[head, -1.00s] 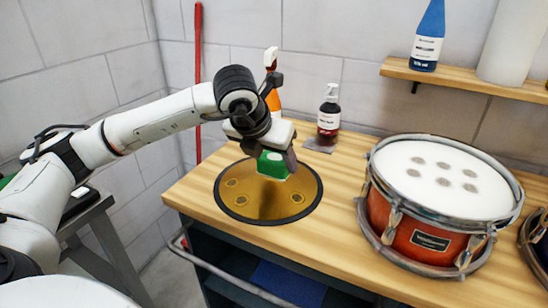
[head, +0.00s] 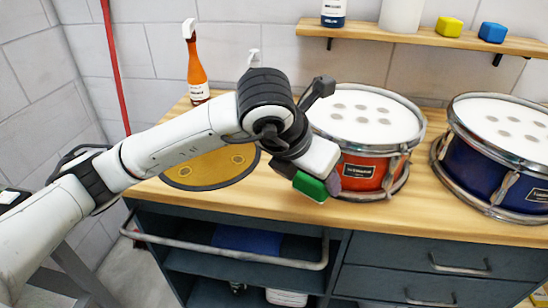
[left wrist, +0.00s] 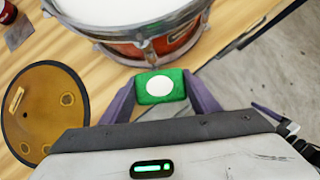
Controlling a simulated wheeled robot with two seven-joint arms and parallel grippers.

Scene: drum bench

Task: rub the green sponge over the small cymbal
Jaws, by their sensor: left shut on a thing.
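The small cymbal (head: 212,168) is a golden disc with a dark rim and several ring-shaped spots, lying on the bench. In the head view my left arm hides part of it. In the left wrist view the cymbal (left wrist: 40,120) is at the left. My left gripper (head: 318,184) is shut on the green sponge (head: 309,187), beyond the cymbal's right side, before the red drum. In the left wrist view the sponge (left wrist: 176,93), with a white oval on its face, sits between the purple fingers, apart from the cymbal. My right gripper is not in view.
The red drum (head: 358,170) stands close behind the gripper, with a blue drum (head: 478,165) to its right. An orange spray bottle (head: 197,72) stands behind the cymbal. The wooden bench top (head: 425,215) is clear along its front edge. A shelf (head: 400,36) holds blocks and bottles.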

